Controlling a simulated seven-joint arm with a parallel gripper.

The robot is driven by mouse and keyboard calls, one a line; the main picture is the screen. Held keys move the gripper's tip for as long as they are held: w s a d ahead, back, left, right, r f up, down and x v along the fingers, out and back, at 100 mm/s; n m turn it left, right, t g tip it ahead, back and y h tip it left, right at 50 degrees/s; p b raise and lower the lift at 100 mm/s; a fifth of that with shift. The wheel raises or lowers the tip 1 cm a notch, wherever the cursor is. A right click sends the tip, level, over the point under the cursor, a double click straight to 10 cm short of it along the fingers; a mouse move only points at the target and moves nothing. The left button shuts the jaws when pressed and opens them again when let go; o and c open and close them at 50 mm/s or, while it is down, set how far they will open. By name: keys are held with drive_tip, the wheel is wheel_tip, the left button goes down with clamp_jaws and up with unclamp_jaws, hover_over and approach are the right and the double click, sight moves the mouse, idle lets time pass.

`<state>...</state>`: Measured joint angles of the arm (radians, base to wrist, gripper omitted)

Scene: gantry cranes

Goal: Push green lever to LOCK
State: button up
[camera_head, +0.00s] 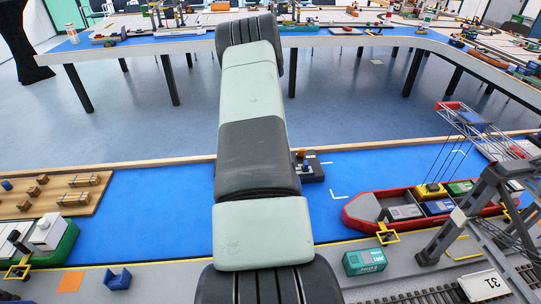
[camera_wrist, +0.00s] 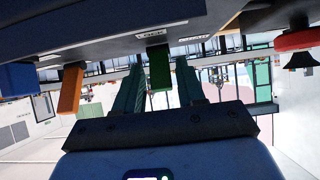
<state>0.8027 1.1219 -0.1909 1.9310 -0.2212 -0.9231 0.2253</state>
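In the wrist view a green lever (camera_wrist: 159,68) hangs from a dark panel (camera_wrist: 90,35) at the top of the picture. A small LOCK label (camera_wrist: 150,33) is on the panel just above it, with another label (camera_wrist: 194,38) to its right, too small to read. My gripper (camera_wrist: 158,82) is open. Its two fingers stand apart, left and right of the green lever in the picture, with gaps beside it; I cannot tell how deep the lever is between them. In the head view my arm hides my gripper and the lever.
Blue (camera_wrist: 20,78) and orange (camera_wrist: 70,90) levers hang left of the green one; a red knob (camera_wrist: 298,39) is right. In the head view a dark box (camera_head: 312,170) shows beside my arm.

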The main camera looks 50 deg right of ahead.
drive_tip(key=shift+o, duration=0.6)
drive_tip(key=v, duration=1.1)
drive_tip(key=shift+w, duration=0.1)
